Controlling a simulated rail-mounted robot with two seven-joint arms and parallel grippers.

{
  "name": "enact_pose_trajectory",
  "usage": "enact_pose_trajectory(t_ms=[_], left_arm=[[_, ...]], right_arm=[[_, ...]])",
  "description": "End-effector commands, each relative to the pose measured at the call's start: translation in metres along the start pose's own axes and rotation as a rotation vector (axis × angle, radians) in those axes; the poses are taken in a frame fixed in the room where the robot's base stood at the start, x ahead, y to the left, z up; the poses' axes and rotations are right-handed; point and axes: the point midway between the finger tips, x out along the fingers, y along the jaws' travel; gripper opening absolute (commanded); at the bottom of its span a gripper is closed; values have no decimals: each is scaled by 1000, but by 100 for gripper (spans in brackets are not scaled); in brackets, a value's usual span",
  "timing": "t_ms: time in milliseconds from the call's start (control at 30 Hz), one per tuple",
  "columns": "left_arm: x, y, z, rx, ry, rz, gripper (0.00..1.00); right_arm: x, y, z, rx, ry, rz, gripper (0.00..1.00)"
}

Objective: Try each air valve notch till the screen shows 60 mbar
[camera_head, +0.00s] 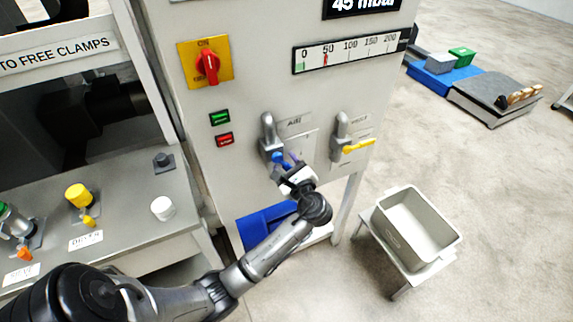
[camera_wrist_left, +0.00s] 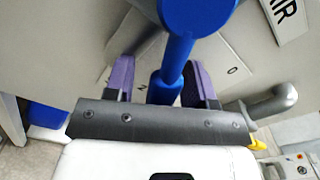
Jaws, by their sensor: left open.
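The screen (camera_head: 361,5) at the top of the cabinet is cut off by the frame edge and reads 45 mbar. Below it, the red pointer on the gauge strip (camera_head: 350,50) stands just short of 50. The air valve has a grey pipe body (camera_head: 268,130) and a blue handle (camera_head: 278,157). In the left wrist view the blue handle (camera_wrist_left: 168,85) runs down between the purple fingers of my left gripper (camera_wrist_left: 160,82). The gripper is open, one finger on each side of the handle. My left gripper also shows in the head view (camera_head: 290,164). My right gripper is not in view.
A second valve with a yellow lever (camera_head: 357,146) sits close to the right. A red rotary switch (camera_head: 207,64) and green and red buttons are on the cabinet's left side. A grey bin (camera_head: 395,238) stands on a stool at right.

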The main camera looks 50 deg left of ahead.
Motion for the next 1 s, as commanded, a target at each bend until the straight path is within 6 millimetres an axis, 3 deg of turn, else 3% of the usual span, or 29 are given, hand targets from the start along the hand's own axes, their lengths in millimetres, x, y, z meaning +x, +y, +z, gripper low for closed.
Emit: enact_pose_trajectory(t_ms=[300,800,1000], left_arm=[[1,0,0,0,0,0,50],[1,0,0,0,0,0,2],[1,0,0,-1,0,0,0]], right_arm=[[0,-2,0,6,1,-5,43],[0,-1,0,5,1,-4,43],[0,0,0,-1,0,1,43]])
